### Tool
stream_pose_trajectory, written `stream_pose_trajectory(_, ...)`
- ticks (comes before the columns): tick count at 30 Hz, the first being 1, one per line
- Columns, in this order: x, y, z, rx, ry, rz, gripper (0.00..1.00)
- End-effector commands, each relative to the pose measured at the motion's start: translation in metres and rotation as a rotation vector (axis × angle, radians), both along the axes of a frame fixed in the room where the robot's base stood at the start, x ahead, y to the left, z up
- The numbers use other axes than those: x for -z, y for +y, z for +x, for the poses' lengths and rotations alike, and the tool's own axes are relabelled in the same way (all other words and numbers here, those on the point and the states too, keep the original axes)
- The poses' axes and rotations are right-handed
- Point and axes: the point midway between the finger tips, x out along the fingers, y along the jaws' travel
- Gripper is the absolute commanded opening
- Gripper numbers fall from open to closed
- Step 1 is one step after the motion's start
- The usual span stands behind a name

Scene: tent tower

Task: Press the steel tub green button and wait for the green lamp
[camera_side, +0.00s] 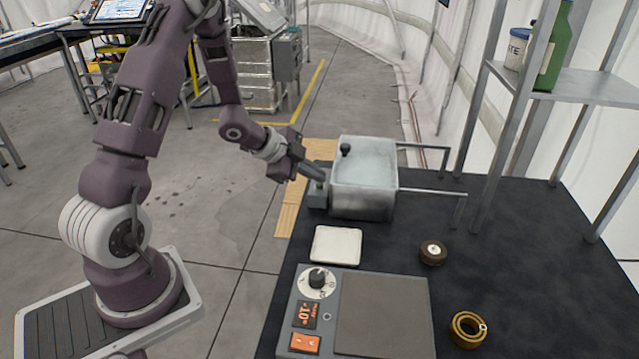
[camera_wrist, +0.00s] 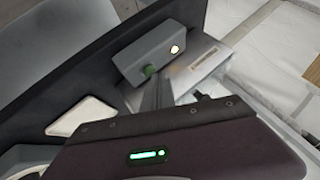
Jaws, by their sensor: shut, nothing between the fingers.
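The steel tub (camera_side: 362,205) stands at the back left of the dark table. A small grey control box (camera_side: 315,199) is on its left side; it also shows in the wrist view (camera_wrist: 140,49). In the wrist view the box carries a round green button (camera_wrist: 149,70) and a lamp (camera_wrist: 175,49) that glows pale orange-white, not green. My gripper (camera_side: 320,178) points down at the box. Its fingers are shut and empty, with the tips (camera_wrist: 155,82) right by the green button. I cannot tell whether they touch it.
A white square dish (camera_side: 336,245) lies in front of the tub. A hot plate with a dial (camera_side: 375,315) is nearer the front. A dark roll (camera_side: 433,252) and a yellow tape ring (camera_side: 467,328) lie to the right. A metal shelf (camera_side: 580,88) stands at the back right.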

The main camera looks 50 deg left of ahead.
Motion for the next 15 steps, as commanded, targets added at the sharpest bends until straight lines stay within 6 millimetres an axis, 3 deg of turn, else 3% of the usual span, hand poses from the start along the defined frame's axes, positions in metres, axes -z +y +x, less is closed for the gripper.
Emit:
stream_pose_trajectory(6,-0.012,0.0,0.0,0.0,-0.002,0.001,0.0)
stream_pose_trajectory(15,-0.014,0.0,0.0,0.001,-0.002,0.0,0.0)
